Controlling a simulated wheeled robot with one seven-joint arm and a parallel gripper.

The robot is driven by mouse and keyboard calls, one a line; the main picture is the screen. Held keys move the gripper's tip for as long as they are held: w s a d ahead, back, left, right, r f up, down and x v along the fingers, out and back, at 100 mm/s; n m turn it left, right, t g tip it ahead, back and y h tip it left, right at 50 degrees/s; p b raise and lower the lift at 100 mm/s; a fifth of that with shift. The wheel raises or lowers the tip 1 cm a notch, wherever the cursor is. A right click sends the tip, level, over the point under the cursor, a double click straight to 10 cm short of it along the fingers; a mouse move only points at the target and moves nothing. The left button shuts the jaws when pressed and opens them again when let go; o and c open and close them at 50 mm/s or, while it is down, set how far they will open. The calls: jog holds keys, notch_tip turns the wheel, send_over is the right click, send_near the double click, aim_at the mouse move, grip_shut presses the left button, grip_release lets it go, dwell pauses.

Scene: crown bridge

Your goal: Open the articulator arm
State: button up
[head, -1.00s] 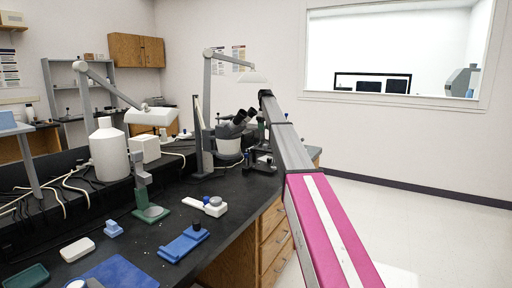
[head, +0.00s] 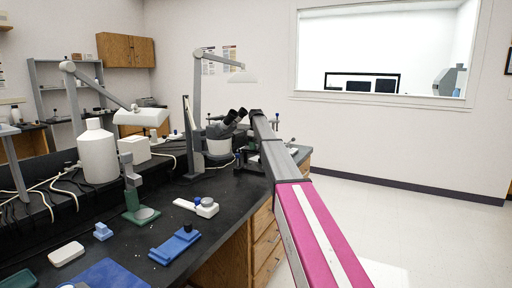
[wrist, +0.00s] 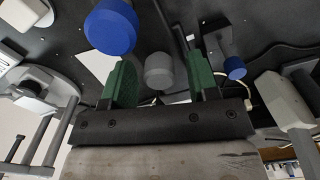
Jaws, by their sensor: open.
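A dark, articulator-like device (head: 244,160) stands near the far end of the black bench, partly hidden behind my arm, so its hinge and opening cannot be made out. In the wrist view my gripper (wrist: 160,82) is open, with its two green-padded fingers spread apart. A grey round knob (wrist: 158,70) shows between and beyond the fingers, and a large blue knob (wrist: 110,28) is beside the left finger. A smaller blue knob (wrist: 234,68) is right of the right finger. I see no contact with them.
A microscope (head: 222,140) and lamp (head: 198,100) stand close behind the device. A white tool with a blue knob (head: 198,206), a green-based stand (head: 141,214) and a blue fixture (head: 174,246) lie nearer on the bench. Floor to the right is clear.

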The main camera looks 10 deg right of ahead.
grip_shut()
